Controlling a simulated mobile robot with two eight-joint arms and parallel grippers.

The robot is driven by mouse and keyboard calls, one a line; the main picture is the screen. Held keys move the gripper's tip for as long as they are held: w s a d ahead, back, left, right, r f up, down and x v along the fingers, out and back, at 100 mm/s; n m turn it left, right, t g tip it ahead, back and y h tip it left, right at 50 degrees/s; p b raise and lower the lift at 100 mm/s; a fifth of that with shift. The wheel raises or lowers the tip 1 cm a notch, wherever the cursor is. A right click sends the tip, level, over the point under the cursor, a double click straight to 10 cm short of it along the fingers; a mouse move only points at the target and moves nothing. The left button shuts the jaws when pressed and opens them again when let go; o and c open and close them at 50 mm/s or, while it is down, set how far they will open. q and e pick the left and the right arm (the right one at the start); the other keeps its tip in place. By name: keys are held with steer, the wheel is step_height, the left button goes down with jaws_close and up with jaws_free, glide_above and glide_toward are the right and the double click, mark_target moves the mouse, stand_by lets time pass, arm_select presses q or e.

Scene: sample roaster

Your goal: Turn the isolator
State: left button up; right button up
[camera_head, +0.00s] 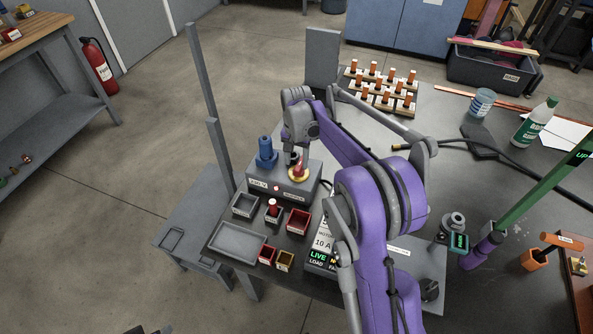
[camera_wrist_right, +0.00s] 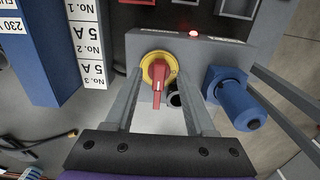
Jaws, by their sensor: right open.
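The isolator (camera_head: 299,174) is a red handle on a yellow disc, on a grey box (camera_head: 285,190) near the table's left edge. In the right wrist view the red handle (camera_wrist_right: 158,82) points down the picture. My right gripper (camera_head: 296,140) is above the box; the wrist view shows its open fingers (camera_wrist_right: 162,88) on either side of the handle, with gaps visible. I cannot tell whether the fingertips reach its depth. My left gripper is not in view.
A blue plug (camera_head: 266,152) stands on the box beside the isolator; a red lamp (camera_wrist_right: 194,33) glows there. Small trays (camera_head: 240,247) lie in front. A grey post (camera_head: 207,105) rises at the left. A panel marked LIVE (camera_head: 319,256) is near my arm.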

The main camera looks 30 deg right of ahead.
mark_target(297, 171)
step_height(297, 171, down, 5)
steer(key=shift+f, duration=0.1)
stand_by(0.3)
jaws_close()
